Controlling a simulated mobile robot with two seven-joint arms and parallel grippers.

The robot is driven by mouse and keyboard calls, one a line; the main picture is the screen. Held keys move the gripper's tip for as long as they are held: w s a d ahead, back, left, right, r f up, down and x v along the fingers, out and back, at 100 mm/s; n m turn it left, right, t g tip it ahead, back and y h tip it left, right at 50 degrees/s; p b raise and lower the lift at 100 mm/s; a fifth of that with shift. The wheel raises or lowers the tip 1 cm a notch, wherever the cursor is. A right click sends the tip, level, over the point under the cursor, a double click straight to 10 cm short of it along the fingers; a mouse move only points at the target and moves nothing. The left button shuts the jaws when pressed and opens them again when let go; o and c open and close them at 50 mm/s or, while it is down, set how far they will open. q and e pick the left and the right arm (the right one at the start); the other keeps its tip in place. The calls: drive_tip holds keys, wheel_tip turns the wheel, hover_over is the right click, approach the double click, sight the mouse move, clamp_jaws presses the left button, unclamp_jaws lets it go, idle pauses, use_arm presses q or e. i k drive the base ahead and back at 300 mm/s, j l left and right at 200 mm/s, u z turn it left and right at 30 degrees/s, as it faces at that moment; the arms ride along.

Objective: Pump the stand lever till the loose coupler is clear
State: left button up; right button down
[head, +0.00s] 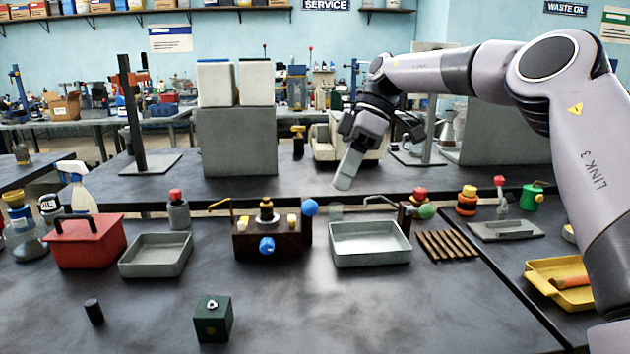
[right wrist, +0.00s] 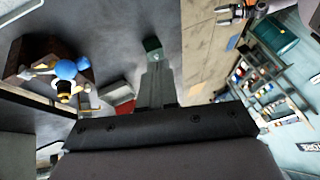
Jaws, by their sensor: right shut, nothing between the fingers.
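A dark brown stand (head: 272,240) is on the near bench, with a brass fitting on top, yellow knobs, a blue knob in front and a blue ball (head: 310,207) at its right. A thin brass lever (head: 221,204) is at its upper left. The stand also shows at the left of the right wrist view (right wrist: 35,58). I cannot tell which part is the loose coupler. My right gripper (head: 343,183) is shut and empty, above and behind the right metal tray, clear of the stand. My left gripper is not in view.
Grey trays stand left (head: 157,257) and right (head: 370,246) of the stand. A red box (head: 88,243), green block (head: 213,322) and black cylinder (head: 94,312) are nearby. A second lever (head: 380,200) stands behind the right tray. The bench's front right is clear.

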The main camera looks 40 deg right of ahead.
sight(309, 207)
drive_tip(key=i+l, duration=0.65)
drive_tip(key=l, duration=0.1)
